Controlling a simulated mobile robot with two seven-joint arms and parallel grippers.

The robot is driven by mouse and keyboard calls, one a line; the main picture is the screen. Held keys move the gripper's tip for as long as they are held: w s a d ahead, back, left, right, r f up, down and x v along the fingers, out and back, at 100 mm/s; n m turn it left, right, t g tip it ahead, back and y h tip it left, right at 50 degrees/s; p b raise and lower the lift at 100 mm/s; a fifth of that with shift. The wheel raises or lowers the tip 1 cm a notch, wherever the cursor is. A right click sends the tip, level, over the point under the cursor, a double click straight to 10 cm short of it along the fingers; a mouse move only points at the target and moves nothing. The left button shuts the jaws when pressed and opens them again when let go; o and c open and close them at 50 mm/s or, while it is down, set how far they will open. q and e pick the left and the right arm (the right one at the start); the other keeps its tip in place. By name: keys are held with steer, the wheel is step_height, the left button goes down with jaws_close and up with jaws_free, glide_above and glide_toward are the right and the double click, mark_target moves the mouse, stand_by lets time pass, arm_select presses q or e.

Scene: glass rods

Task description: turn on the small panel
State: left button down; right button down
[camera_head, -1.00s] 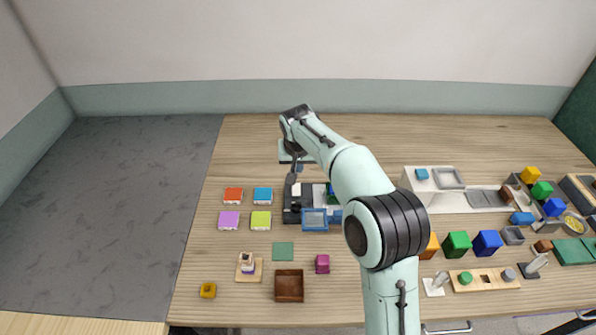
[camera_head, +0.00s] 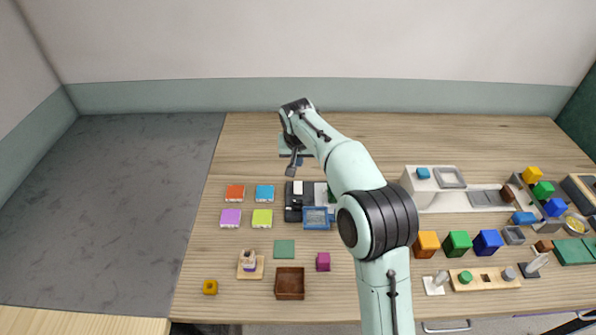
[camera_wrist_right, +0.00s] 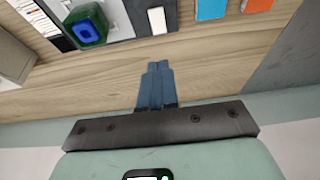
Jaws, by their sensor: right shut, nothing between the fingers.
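In the right wrist view the white key (camera_wrist_right: 157,20) shows at the top on the grey panel surface (camera_wrist_right: 130,7). I cannot tell whether the panel is lit. My left gripper is not in view.
Orange (camera_head: 235,192) and blue (camera_head: 265,193) tiles sit left of the panel. A blue-framed tray (camera_head: 318,218) lies in front. Blocks and a white unit (camera_head: 435,185) stand to the right. The table behind is clear.

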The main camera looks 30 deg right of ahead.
mark_target(298, 184)
steer(key=x, duration=1.2)
steer(key=shift+s+f, duration=0.1)
steer(key=shift+f, duration=0.15)
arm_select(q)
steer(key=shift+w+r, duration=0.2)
arm_select(e)
steer(key=shift+f, duration=0.55)
steer(key=shift+f, duration=0.1)
